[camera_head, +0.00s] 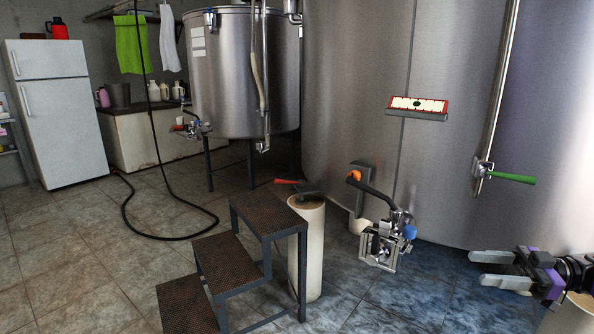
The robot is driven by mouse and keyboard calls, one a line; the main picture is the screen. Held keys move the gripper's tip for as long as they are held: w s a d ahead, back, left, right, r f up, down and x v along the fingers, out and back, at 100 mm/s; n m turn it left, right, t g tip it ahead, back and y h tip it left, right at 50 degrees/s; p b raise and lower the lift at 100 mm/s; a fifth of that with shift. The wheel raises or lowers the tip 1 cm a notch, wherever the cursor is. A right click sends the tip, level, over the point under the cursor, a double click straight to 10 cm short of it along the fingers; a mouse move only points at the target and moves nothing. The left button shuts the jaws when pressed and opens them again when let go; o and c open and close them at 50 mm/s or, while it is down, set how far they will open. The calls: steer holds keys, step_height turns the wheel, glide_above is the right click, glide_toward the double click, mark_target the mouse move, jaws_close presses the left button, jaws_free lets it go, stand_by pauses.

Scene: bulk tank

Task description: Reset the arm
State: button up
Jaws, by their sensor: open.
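My gripper (490,270) is at the lower right of the head view, in front of the large steel tank (350,110). Its two pale fingers point left and are spread apart, with nothing between them. The wrist behind it is black and purple and runs off toward the right edge. The gripper is apart from the valve assembly (385,240) with a blue cap and an orange part, which sits to its left low on the tank. Most of my arm is outside the view.
Metal steps (215,265) stand left of centre beside a cream post (305,250) with a red-handled lever (290,182). A green-handled valve (510,178) is above my gripper. A smaller tank (230,80), a hose (125,205) and a white fridge (55,120) are farther back. Tiled floor is open at left.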

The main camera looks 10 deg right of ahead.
steer(key=w+r+n+t+h, duration=0.1)
steer(key=w+r+t, duration=0.25)
steer(key=w, duration=0.25)
steer(key=w+r+n+t+h, duration=0.1)
steer(key=w+r+n+t, duration=0.15)
steer(key=w+t, duration=0.2)
steer(key=s+a+f+m+t+h, duration=0.1)
steer(key=a+f+m+t+h, duration=0.1)
steer(key=a+m+t+h, duration=0.35)
steer(key=s+a+f+m+t+h, duration=0.25)
steer(key=a+m+t+h, duration=0.2)
steer(key=a, duration=0.25)
steer(key=s+a+f+m+g+h, duration=0.2)
steer(key=s+a+f+m+h, duration=0.35)
steer(key=s, duration=0.45)
steer(key=s+a+f+m+g+h, duration=0.35)
steer(key=s+a+f, duration=0.25)
steer(key=s, duration=0.3)
steer(key=s+a+f+n+g+y, duration=0.1)
steer(key=s+a+g+y, duration=0.2)
steer(key=s, duration=0.9)
steer(key=s+a+f+g+y, duration=0.15)
steer(key=s+a, duration=0.35)
steer(key=s, duration=0.8)
step_height(320, 180, up, 27)
steer(key=g+p, duration=0.1)
steer(key=p, duration=2.5)
steer(key=shift+a+r+p, duration=0.2)
steer(key=shift+p, duration=0.1)
